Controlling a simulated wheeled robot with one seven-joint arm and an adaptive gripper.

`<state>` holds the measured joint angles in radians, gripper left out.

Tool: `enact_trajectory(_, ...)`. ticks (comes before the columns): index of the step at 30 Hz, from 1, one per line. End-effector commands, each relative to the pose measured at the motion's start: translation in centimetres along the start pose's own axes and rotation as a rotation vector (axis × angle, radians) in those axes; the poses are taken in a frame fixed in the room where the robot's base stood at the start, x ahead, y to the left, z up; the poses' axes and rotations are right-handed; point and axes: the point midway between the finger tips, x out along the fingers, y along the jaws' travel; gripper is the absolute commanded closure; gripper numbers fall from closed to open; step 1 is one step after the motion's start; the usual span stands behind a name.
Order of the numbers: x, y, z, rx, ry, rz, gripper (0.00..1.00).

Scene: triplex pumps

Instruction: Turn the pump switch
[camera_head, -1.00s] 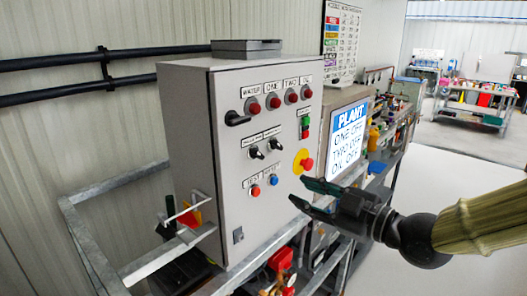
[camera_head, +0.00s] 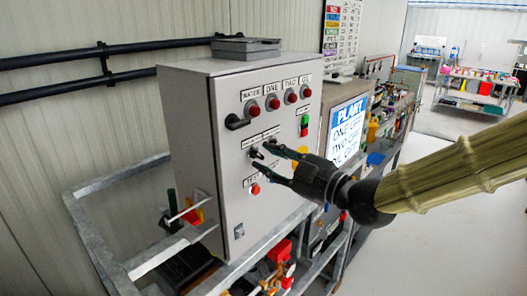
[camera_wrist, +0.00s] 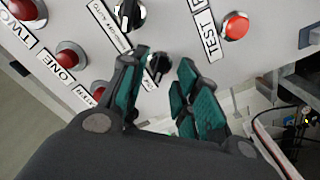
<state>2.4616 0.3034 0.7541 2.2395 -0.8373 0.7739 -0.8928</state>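The grey control box (camera_head: 190,150) has two black rotary switches on its front. The left switch (camera_head: 254,154) is at my fingertips; it also shows in the wrist view (camera_wrist: 158,66). The other black switch (camera_wrist: 130,12) is at the top of the wrist view; my fingers partly cover it in the head view. My gripper (camera_head: 262,162) is open, its green-padded fingers (camera_wrist: 164,64) on either side of the left switch. Contact with the knob cannot be told. The small switch labels are not clearly readable.
Red lamps (camera_head: 272,103) line the top of the panel. A red button (camera_wrist: 235,27) labelled TEST is close to the fingers. Red and green buttons (camera_head: 304,126) sit to the right.

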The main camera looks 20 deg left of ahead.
Motion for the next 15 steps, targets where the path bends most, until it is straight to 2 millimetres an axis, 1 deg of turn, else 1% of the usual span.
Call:
enact_trajectory(1, 0.6, 0.1, -0.1, 0.000, -0.001, -0.001, 0.69)
enact_trajectory(6, 2.0, 0.1, -0.1, 0.001, 0.000, -0.001, 0.69)
enact_trajectory(10, 2.5, 0.1, 0.0, 0.000, 0.000, 0.000, 0.69)
enact_trajectory(15, 2.6, 0.0, 0.0, 0.000, 0.000, 0.001, 0.69)
